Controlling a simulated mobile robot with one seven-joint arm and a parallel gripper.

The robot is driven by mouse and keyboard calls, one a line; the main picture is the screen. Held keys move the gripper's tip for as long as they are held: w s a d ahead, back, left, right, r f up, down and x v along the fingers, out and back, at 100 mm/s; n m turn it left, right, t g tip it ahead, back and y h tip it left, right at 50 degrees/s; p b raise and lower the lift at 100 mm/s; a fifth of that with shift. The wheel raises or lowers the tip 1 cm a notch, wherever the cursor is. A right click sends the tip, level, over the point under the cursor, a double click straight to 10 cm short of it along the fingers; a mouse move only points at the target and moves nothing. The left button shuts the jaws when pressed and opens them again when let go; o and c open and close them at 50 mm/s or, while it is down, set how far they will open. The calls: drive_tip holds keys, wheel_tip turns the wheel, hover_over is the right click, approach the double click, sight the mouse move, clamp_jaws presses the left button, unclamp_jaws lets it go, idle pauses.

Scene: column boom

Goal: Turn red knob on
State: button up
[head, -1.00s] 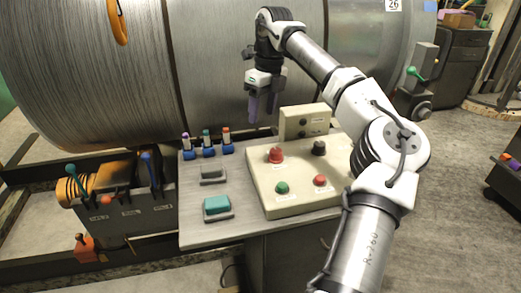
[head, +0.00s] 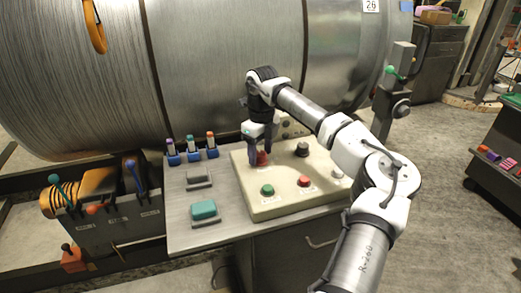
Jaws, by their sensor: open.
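The red knob (head: 262,159) sits at the back left of the beige control box (head: 283,204). A green button (head: 267,190) and a red button (head: 305,181) are in the front row.
Several small coloured switches (head: 192,149) and a teal rocker (head: 204,209) are on the grey table (head: 180,228) to the left. A large metal drum (head: 230,60) stands close behind. A lever box (head: 115,220) is at far left.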

drive_tip(key=shift+f, duration=0.3)
drive_tip(key=c, duration=1)
drive_tip(key=shift+o, duration=0.2)
